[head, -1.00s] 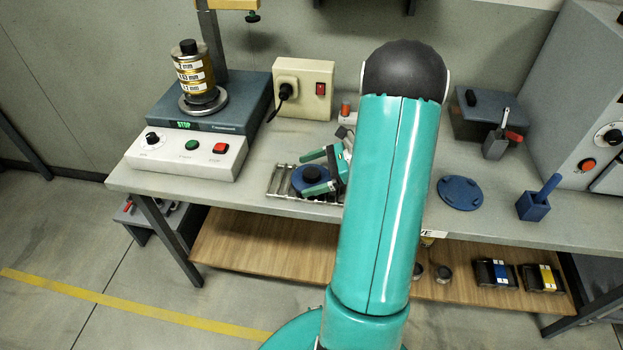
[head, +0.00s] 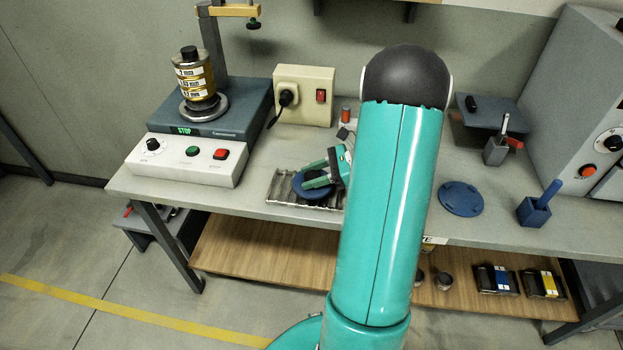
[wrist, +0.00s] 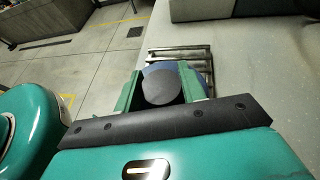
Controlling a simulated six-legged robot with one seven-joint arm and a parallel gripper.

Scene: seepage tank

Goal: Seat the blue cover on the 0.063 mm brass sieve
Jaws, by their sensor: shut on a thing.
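The blue cover (head: 300,191) is a round disc lying on a slatted metal rack (head: 275,190) at the bench's front edge. My gripper (head: 317,174) is tilted over it from the right, with its green fingers at the cover's middle. In the wrist view a dark round knob (wrist: 161,88) sits between the fingers, and the cover's blue rim (wrist: 158,67) shows beyond it. My gripper is shut on this knob. A stack of brass sieves (head: 194,78) stands at the left on the shaker; its labels are too small to tell 0.063 mm surely. A dark cylinder tops the stack.
The shaker's control box (head: 185,160) stands left of the rack, with a cream switch box (head: 304,95) behind. A flat blue disc (head: 460,198) and a small blue holder (head: 534,210) lie to the right. An overhead clamp arm (head: 229,11) reaches above the stack.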

